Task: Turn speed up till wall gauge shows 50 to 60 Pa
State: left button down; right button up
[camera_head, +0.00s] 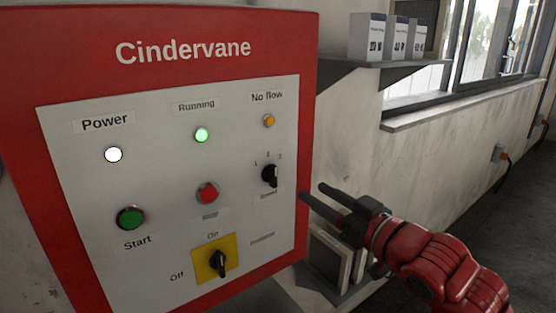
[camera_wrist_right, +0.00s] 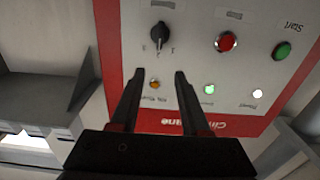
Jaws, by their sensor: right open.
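The black speed knob (camera_head: 270,175) sits on the right of the red Cindervane panel (camera_head: 40,25), below the "No flow" lamp. It has position marks around it; its exact setting is hard to read. The knob also shows at the top of the right wrist view (camera_wrist_right: 162,38). My right gripper (camera_head: 312,193) is open and empty, just right of the knob and apart from it. In the right wrist view its two fingers (camera_wrist_right: 157,82) point toward the panel face, with the knob beyond their tips. The wall gauge is not in view. My left gripper is not in view.
Green Start (camera_head: 130,217) and red Stop (camera_head: 207,193) buttons and a black isolator (camera_head: 219,263) set around On are close by. A shelf (camera_head: 385,72) holds boxes.

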aim_at(276, 170)
jog(key=p+x, duration=0.2)
jog(key=x, duration=0.2)
jog(key=p+x, duration=0.3)
jog(key=x, duration=0.2)
jog(key=p+x, duration=0.3)
jog(key=x, duration=0.1)
jog(key=shift+w+a+f, duration=0.15)
jog(key=shift+w+f, duration=0.1)
jog(key=shift+f, duration=0.1)
grip_shut()
